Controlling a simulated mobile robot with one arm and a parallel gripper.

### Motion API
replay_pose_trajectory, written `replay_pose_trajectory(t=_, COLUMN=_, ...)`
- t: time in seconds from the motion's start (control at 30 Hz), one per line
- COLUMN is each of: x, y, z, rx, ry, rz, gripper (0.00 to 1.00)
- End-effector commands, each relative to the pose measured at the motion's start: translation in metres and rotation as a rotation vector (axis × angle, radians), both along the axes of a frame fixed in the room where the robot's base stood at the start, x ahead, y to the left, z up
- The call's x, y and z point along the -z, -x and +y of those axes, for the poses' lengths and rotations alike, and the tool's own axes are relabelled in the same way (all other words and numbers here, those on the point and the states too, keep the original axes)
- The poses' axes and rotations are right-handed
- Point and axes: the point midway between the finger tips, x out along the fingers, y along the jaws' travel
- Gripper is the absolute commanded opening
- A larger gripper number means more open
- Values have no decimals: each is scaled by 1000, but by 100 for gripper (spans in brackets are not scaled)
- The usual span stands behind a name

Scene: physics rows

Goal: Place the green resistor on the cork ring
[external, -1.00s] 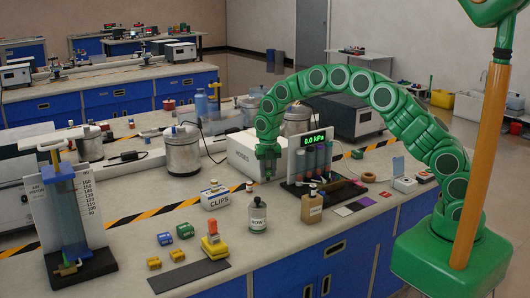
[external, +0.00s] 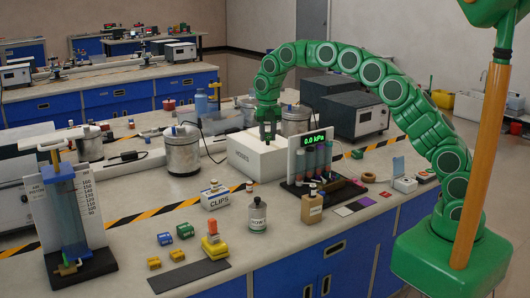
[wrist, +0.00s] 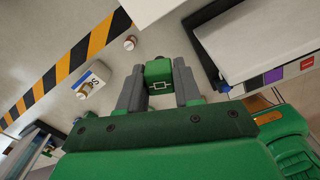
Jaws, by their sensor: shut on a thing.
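My gripper (external: 267,137) is raised above the bench, in front of the white box. In the wrist view its two grey fingers (wrist: 159,88) are shut on a green block with a white rectangle symbol, the green resistor (wrist: 159,73). The resistor is too small to make out clearly in the external view. The cork ring (external: 368,177) looks like a small tan ring lying on the bench, right of the gauge panel and well to the right of my gripper. I cannot make out the ring in the wrist view.
The gauge panel (external: 301,160) with upright tubes stands between my gripper and the ring. The white box (external: 240,158) is close by. A CLIPS box (external: 214,197), a glass bottle (external: 257,216) and another green block (external: 185,230) stand nearer the front.

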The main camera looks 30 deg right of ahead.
Motion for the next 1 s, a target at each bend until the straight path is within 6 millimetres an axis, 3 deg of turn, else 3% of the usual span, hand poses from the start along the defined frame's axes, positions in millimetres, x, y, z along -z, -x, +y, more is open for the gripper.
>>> replay_pose_trajectory(t=0.57, x=-49, y=0, z=0, rx=1, ry=0, rz=0, gripper=0)
replay_pose_trajectory(t=1.0, x=-54, y=4, z=-38, rx=50, ry=-2, rz=-2, gripper=0)
